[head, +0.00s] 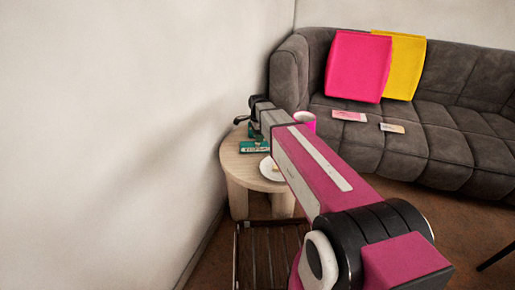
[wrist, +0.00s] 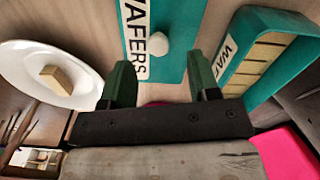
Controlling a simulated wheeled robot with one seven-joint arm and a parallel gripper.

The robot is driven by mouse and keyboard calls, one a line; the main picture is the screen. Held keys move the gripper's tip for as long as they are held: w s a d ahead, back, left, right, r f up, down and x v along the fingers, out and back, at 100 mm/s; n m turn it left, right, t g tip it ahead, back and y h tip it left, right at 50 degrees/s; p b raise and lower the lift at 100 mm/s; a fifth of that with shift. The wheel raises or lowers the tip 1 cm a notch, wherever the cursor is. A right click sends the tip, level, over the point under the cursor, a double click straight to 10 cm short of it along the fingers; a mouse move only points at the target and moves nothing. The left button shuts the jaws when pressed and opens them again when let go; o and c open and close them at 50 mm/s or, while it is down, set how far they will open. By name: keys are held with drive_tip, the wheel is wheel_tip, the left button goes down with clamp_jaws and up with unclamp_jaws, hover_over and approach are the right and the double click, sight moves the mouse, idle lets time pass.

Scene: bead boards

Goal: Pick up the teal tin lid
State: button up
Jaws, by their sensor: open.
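The teal tin lid (wrist: 181,62) lies flat on the round wooden table, with a white WAFERS label and a round white knob. In the head view the lid (head: 253,147) is a small teal patch by the far end of my arm. My gripper (wrist: 162,84) is open and empty. Its dark green fingers are apart, one toward each side of the lid's near end in the wrist view. I cannot tell its height above the lid. The teal open tin (wrist: 262,62) with tan compartments stands to the right of the lid.
A white plate (wrist: 25,75) with a small tan block (wrist: 57,80) is left of the lid. A pink mug (head: 305,122) stands near my arm. A wall (head: 130,130) is left of the table (head: 236,168); a grey sofa (head: 440,155) with cushions is behind it.

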sight(257, 145)
drive_tip(key=shift+s+f, duration=0.1)
drive_tip(key=shift+f, duration=1.85)
drive_tip(key=c, duration=1)
drive_tip(key=shift+r, duration=0.15)
